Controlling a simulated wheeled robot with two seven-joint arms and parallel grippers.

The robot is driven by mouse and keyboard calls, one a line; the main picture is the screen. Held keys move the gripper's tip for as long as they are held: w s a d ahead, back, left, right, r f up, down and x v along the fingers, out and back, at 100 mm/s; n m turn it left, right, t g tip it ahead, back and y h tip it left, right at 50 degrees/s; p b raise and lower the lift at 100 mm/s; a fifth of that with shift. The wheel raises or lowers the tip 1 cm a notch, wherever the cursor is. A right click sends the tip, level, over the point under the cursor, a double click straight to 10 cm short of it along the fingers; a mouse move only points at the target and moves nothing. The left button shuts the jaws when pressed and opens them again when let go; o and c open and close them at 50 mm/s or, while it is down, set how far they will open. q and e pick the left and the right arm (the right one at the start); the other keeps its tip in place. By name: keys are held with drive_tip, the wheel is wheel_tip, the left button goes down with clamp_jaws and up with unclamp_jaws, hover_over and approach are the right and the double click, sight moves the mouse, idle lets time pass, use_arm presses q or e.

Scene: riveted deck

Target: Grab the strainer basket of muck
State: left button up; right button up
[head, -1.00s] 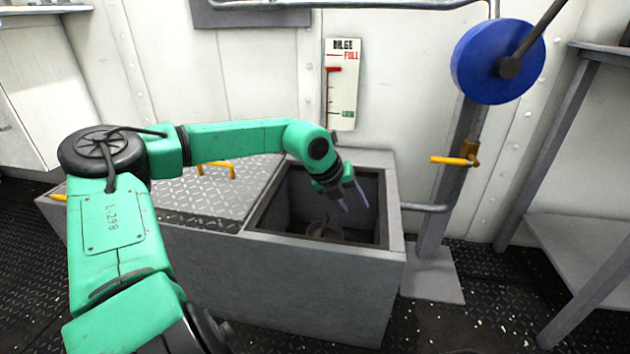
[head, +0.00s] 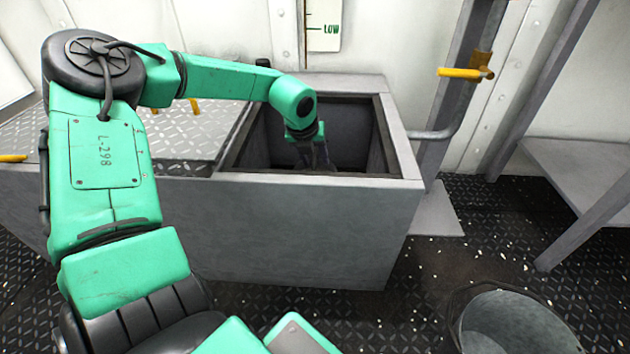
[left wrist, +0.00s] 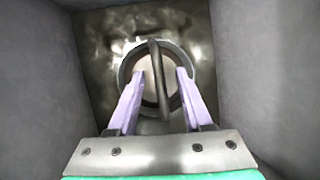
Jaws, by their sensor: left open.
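The strainer basket (left wrist: 127,67) is a round metal cup with a dark handle (left wrist: 158,80) arched across its top. It sits at the bottom of the grey box's open well in the left wrist view. My left gripper (left wrist: 157,75) is open, its two pale purple fingers on either side of the handle and over the basket. I cannot tell whether they touch it. In the head view the left gripper (head: 318,156) is down inside the well, and the front wall hides the basket. My right gripper is not in view.
The grey box (head: 300,225) has raised walls around the well and a tread-plate lid (head: 175,130) at left. A grey bucket (head: 510,325) stands on the floor at lower right. A yellow-handled valve (head: 462,73) and pipe are right of the box.

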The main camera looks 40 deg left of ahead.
use_arm(q)
drive_tip(key=shift+w, duration=0.1)
clamp_jaws()
idle(1.3)
